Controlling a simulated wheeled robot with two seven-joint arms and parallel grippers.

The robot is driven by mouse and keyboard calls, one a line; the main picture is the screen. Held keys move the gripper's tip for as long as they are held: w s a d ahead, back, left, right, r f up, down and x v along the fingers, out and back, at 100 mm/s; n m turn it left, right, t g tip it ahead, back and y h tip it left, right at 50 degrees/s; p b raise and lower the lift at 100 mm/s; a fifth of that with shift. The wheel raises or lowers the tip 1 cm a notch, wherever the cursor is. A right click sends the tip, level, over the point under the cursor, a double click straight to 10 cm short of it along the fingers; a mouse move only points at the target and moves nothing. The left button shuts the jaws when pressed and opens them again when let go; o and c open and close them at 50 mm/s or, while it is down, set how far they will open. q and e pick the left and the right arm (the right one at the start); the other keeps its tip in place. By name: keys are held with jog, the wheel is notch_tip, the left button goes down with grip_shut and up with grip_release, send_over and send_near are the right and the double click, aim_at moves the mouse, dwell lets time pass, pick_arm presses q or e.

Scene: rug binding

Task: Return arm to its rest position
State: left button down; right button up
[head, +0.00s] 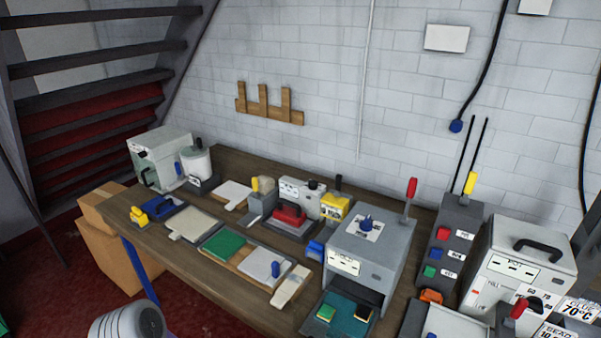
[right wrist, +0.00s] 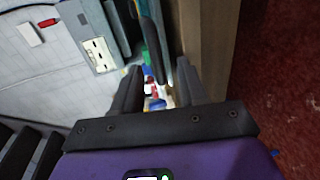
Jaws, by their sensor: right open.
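My right gripper (right wrist: 159,78) shows in the right wrist view with its two dark fingers apart. No held thing shows between them; small coloured items on the bench show blurred beyond the gap. The wooden bench edge (right wrist: 206,50) runs close past the right finger. Neither gripper shows in the head view, and my left gripper is in no view.
The wooden bench (head: 180,258) is crowded with a grey press (head: 365,245), a white machine (head: 520,265), a green pad (head: 224,244) and a red-topped device (head: 289,215). Cardboard boxes (head: 110,240) stand by its left end. Red floor (head: 50,290) is open at left.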

jog(key=s+d+f+m+g+y+b, duration=0.1)
jog(key=d+f+m+g+y, duration=0.15)
jog(key=f, duration=0.35)
jog(key=d+f+m+g+y+b, duration=0.1)
jog(key=d+f+m+g, duration=0.2)
jog(key=f, duration=0.4)
jog(key=s+d+f+m+g+y+b, duration=0.2)
jog(key=s+f+m+g+y+b, duration=0.1)
jog(key=s+f+m+g+y, duration=0.2)
jog(key=shift+s+m+g+y+b, duration=0.35)
jog(key=shift+s+m+g+y, duration=0.6)
jog(key=shift+s+m+y, duration=1.4)
jog(key=shift+s+f+n+h, duration=0.1)
jog(key=shift+s+n+h, duration=0.3)
jog(key=shift+n, duration=0.2)
